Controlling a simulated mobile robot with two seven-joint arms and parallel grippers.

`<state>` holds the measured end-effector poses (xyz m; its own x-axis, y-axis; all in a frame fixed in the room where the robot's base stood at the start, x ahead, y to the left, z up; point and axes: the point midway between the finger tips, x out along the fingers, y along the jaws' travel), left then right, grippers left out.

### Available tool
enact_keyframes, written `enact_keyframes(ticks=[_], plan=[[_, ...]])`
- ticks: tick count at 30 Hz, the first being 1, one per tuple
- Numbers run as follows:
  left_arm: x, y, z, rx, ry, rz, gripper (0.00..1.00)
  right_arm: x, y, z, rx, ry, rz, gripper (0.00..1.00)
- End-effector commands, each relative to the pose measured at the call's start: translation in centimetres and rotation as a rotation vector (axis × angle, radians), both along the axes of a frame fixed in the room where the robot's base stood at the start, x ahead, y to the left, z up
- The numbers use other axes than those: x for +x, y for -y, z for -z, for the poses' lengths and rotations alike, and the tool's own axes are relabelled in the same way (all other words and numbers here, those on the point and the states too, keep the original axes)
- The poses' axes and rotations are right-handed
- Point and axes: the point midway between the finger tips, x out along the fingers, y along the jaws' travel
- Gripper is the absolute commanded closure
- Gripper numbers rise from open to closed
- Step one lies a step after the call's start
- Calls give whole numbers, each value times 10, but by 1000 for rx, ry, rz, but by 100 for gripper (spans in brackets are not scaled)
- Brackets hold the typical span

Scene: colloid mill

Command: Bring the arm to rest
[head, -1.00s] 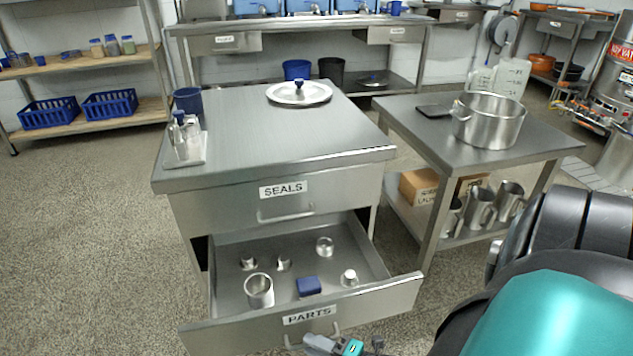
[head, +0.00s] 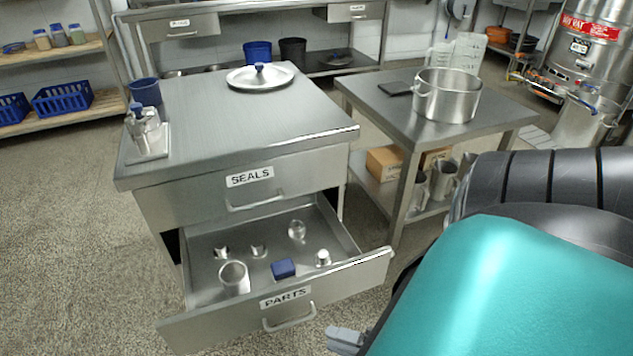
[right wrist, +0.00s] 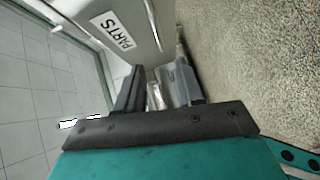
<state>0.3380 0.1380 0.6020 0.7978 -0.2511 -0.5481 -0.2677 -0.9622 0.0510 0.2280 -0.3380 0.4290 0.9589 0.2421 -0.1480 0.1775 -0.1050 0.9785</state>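The PARTS drawer (head: 345,278) is pulled open below the shut SEALS drawer (head: 165,205). My right arm comes in from the lower right in the head view. Its gripper (head: 345,340) shows only in part at the bottom edge, to the right of the PARTS drawer handle (head: 290,318) and apart from it. In the right wrist view the two dark fingers (right wrist: 158,88) are parted, and the drawer front with its PARTS label (right wrist: 118,34) is beyond them. A shiny strip shows between the fingers; I cannot tell what it is. My left gripper is not in view.
The drawer holds a metal cup (head: 234,278), a blue block (head: 283,268) and several small metal parts. A side table (head: 500,120) with a large pot (head: 447,97) stands at the right, near my arm. Speckled floor (head: 70,230) is clear at the left.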

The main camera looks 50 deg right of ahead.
Motion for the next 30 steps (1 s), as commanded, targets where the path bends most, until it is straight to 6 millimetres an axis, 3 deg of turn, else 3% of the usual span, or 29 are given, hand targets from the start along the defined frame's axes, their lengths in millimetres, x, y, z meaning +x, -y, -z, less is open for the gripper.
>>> enact_keyframes(ticks=[3,10,25,30], plan=[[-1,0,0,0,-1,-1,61,-14,3,-2,1,-1,0,63],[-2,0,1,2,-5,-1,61,-19,5,-3,0,1,0,63],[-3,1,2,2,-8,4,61,-18,5,-3,2,-1,1,63],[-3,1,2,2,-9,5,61,0,0,-1,32,-47,35,63]])
